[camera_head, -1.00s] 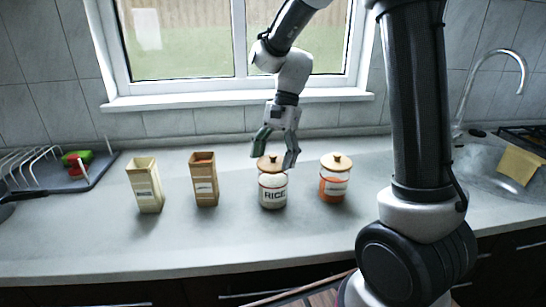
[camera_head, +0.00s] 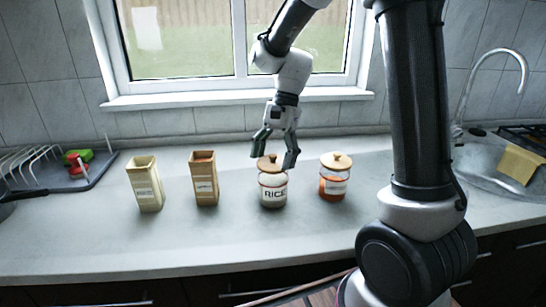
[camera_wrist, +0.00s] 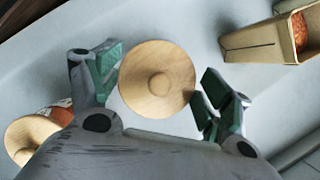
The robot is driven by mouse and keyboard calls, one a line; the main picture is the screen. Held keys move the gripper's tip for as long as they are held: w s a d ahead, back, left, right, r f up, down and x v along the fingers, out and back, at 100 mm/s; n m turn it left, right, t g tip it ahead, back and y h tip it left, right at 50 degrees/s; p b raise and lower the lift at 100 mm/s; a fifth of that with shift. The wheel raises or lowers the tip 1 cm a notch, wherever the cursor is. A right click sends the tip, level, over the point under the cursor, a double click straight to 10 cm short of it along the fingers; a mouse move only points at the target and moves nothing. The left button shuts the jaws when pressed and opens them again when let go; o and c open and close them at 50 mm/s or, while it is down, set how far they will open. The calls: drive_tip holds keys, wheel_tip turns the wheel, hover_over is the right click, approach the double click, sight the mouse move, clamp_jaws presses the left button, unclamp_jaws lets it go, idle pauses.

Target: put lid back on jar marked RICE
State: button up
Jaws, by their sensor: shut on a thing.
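The white jar marked RICE (camera_head: 273,191) stands upright on the counter, its label facing the head camera. A round wooden lid (camera_head: 268,164) with a knob is at its mouth, a little left of centre; I cannot tell whether it is fully seated. My gripper (camera_head: 274,160) points down over the jar with a finger on each side of the lid. In the wrist view the lid (camera_wrist: 157,80) lies between the green-padded fingers of my gripper (camera_wrist: 160,84), which is shut on it. The lid hides the jar there.
A lidded jar with orange contents (camera_head: 334,180) stands close on the right. Two open, tall containers, one cream (camera_head: 147,187) and one brown (camera_head: 204,181), stand to the left. A dish rack (camera_head: 60,170) is far left and a sink (camera_head: 485,170) far right. The front counter is clear.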

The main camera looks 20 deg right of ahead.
drive_tip(key=o, duration=1)
drive_tip(key=shift+r, duration=3.5)
clamp_jaws()
drive_tip(key=shift+f, duration=0.15)
